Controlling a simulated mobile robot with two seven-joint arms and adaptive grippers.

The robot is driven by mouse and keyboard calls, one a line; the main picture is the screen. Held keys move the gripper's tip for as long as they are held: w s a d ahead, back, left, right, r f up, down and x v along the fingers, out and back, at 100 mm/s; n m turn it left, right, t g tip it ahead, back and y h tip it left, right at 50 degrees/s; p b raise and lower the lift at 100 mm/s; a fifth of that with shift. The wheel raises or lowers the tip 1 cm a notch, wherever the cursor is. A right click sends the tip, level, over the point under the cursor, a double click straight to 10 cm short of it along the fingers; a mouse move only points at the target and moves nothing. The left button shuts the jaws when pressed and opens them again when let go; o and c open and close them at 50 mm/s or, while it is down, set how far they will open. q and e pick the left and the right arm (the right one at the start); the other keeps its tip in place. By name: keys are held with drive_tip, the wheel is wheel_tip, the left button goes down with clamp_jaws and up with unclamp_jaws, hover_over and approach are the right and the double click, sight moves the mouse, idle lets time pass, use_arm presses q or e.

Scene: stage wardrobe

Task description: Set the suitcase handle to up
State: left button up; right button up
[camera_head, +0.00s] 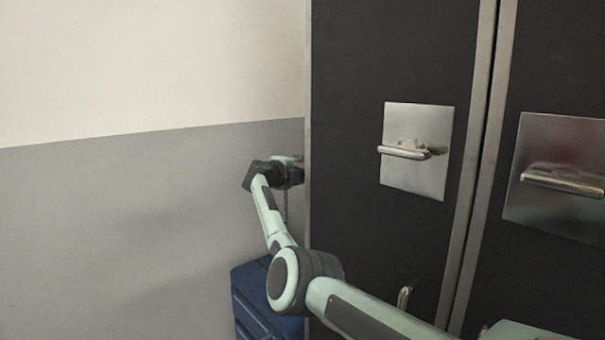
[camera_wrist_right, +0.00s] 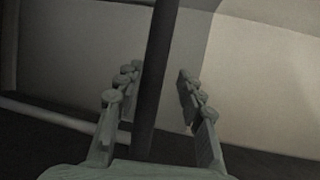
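The blue suitcase (camera_head: 252,298) stands low in the head view, at the left edge of a dark cabinet and partly behind my right arm. A thin upright rod (camera_head: 285,207) shows above it, below my right wrist; it looks like part of the suitcase handle. My right gripper's fingers are hidden behind the cabinet edge in the head view. In the right wrist view my right gripper (camera_wrist_right: 160,74) is open, with a dark bar (camera_wrist_right: 154,85) running between its fingers. The bar may be the handle; I cannot tell whether a finger touches it. My left gripper is not in view.
The dark cabinet (camera_head: 350,60) with metal handle plates (camera_head: 400,178) fills the right of the head view, close to my right arm. A plain wall (camera_head: 120,220) is behind the suitcase. The space left of the suitcase looks clear.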

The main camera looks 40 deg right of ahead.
drive_tip(key=shift+f, duration=0.2)
drive_tip(key=shift+a, duration=0.1)
drive_tip(key=shift+s+a, duration=0.1)
drive_tip(key=shift+a, duration=0.2)
drive_tip(key=v, duration=1.1)
drive_tip(key=shift+r, duration=0.2)
drive_tip(key=shift+s, duration=0.1)
